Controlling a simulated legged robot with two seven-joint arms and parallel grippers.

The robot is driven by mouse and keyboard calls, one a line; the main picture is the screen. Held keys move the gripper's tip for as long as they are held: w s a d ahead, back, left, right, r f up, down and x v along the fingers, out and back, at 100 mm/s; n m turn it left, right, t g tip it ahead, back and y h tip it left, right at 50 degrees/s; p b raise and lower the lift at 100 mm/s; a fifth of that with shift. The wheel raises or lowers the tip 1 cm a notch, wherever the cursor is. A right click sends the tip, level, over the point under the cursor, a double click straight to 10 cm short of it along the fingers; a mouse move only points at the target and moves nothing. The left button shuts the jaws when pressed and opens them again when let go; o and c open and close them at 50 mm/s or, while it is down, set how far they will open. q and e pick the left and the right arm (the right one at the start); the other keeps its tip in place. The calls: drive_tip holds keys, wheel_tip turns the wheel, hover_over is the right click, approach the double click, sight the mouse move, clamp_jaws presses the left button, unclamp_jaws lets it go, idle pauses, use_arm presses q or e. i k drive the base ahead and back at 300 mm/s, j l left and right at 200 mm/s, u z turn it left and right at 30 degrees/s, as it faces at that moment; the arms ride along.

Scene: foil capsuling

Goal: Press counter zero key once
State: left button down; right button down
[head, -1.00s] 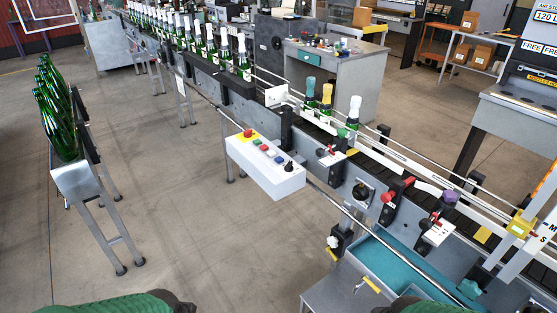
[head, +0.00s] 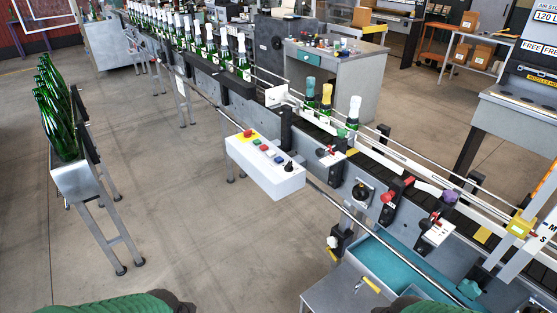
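A white control box (head: 265,166) hangs on the near side of the conveyor. Its top carries a red mushroom button on a yellow plate (head: 247,134), several small green, red, blue and white keys (head: 270,152), and a black knob (head: 289,167). The key labels are too small to read, so I cannot tell which one is the counter zero key. Only green parts of my two arms show at the bottom edge. Neither gripper is in view, and nothing of mine touches the box.
The conveyor (head: 420,173) runs from back left to front right, with several foil-topped bottles on it. A rack of green bottles (head: 57,112) stands at left. A teal-lined tray (head: 415,268) lies at front right. Floor left of the box is clear.

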sight(280, 159)
drive_tip(key=i+j+z, duration=0.3)
drive_tip(key=i, duration=0.25)
drive_tip(key=i+j+z, duration=0.35)
drive_tip(key=i+z, duration=0.15)
drive_tip(key=i, duration=0.25)
drive_tip(key=i+j+z, duration=0.2)
drive_tip(key=i, duration=0.15)
